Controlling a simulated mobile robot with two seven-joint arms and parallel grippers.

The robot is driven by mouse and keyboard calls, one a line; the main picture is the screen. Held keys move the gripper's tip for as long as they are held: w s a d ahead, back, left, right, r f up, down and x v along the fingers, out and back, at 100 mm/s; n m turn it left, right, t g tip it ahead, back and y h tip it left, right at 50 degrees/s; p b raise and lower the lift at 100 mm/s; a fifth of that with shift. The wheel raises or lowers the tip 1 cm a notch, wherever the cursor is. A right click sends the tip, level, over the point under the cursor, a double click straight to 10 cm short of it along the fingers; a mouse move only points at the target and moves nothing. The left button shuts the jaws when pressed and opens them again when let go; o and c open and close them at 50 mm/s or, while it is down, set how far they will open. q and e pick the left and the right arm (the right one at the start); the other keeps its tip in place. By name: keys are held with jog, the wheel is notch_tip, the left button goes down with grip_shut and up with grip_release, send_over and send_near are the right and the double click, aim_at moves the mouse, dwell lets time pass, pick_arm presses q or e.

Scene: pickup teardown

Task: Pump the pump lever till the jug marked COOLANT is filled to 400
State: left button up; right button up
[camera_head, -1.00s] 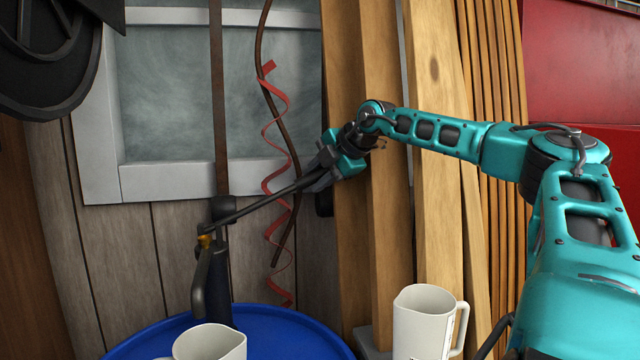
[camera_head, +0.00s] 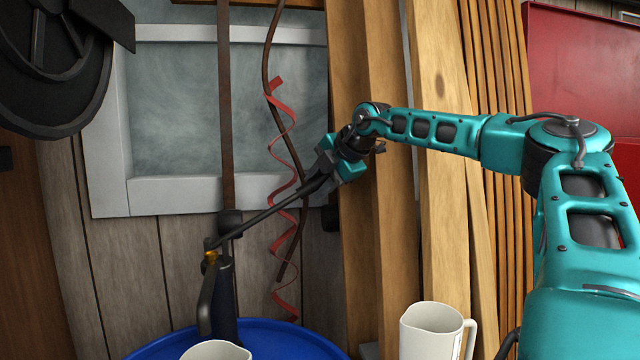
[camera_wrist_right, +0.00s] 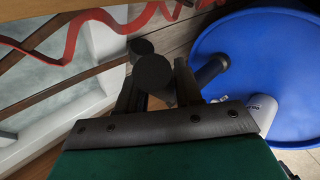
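The dark pump (camera_head: 224,305) stands upright on the blue drum, with a spout on its left side. Its long thin lever (camera_head: 265,214) slopes up to the right. My right gripper (camera_head: 322,178) is at the lever's upper end. In the right wrist view the lever's round black end (camera_wrist_right: 153,73) sits between the two fingers (camera_wrist_right: 158,92), which look closed around it. One white jug (camera_head: 217,350) is below the spout, cut off by the frame's bottom edge. A second white jug (camera_head: 432,332) stands to the right. Neither the COOLANT marking nor any fill level is readable. My left gripper is out of view.
The blue drum (camera_head: 290,342) fills the bottom centre. A red coiled strip (camera_head: 284,235) and a brown cable hang behind the lever. Wooden planks (camera_head: 440,200) lean behind my right arm. A black wheel-like object (camera_head: 50,75) is at upper left.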

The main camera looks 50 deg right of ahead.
jog(key=shift+o, duration=1.4)
jog(key=shift+r, duration=0.1)
jog(key=shift+o, duration=0.2)
jog(key=shift+s, duration=0.1)
jog(key=shift+s+a+r+b, duration=0.15)
jog(key=shift+s+r+b, duration=0.2)
jog(key=shift+s, duration=0.1)
jog(key=b+v, duration=0.2)
jog(key=v, duration=0.9)
jog(key=shift+s+r, duration=0.15)
jog(key=shift+s, duration=0.05)
